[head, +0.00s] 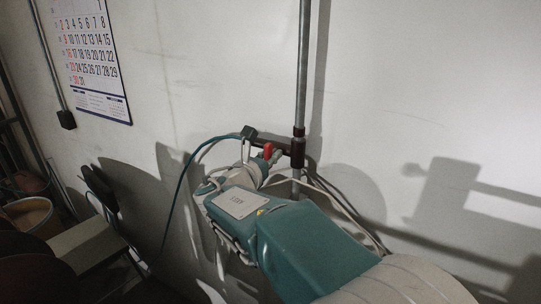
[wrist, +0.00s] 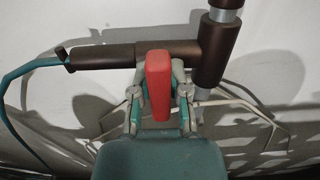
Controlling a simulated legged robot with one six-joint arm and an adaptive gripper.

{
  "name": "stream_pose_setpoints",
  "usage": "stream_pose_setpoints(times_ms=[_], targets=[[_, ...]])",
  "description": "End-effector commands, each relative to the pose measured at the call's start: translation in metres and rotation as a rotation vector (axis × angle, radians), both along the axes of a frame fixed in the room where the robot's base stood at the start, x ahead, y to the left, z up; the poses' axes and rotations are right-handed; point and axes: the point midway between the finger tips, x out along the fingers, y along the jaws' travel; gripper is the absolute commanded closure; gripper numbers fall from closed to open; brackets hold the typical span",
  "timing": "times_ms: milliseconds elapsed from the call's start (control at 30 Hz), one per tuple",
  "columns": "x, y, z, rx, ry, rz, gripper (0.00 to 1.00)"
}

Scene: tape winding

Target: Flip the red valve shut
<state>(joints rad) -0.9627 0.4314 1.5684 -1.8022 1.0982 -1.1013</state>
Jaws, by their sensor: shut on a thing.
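The red valve handle (wrist: 158,85) shows upright in the middle of the wrist view, in front of a dark brown horizontal pipe (wrist: 105,57). My gripper (wrist: 159,92) has one finger on each side of the handle and is shut on it. In the head view the red handle (head: 267,150) is a small patch beside the brown pipe fitting (head: 297,150). My gripper (head: 272,157) is at the handle there, partly hidden by my arm.
A grey vertical pipe (head: 303,60) runs up the white wall. A teal hose (head: 190,165) hangs from the left end of the brown pipe. A calendar (head: 90,58) hangs at the upper left. A chair (head: 88,243) and a round bin (head: 28,214) stand at the lower left.

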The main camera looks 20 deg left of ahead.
Motion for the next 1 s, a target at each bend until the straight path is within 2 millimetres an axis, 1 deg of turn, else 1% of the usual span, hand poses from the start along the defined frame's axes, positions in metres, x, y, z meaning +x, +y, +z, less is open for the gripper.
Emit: stream_pose_setpoints(times_ms=[33, 333, 367, 400, 433, 1000], targets=[[0.0027, -0.0011, 0.0053, -0.002, -0.010, 0.000, 1.00], [0.0028, -0.0014, 0.0058, -0.001, -0.010, 0.000, 1.00], [0.0028, -0.0014, 0.0058, 0.000, -0.010, 0.000, 0.70], [0.0028, -0.0015, 0.0058, 0.000, -0.010, 0.000, 0.52], [0.0028, -0.0016, 0.0058, 0.000, -0.010, -0.001, 0.49], [0.0014, -0.0045, 0.0056, 0.004, -0.007, -0.003, 0.49]])
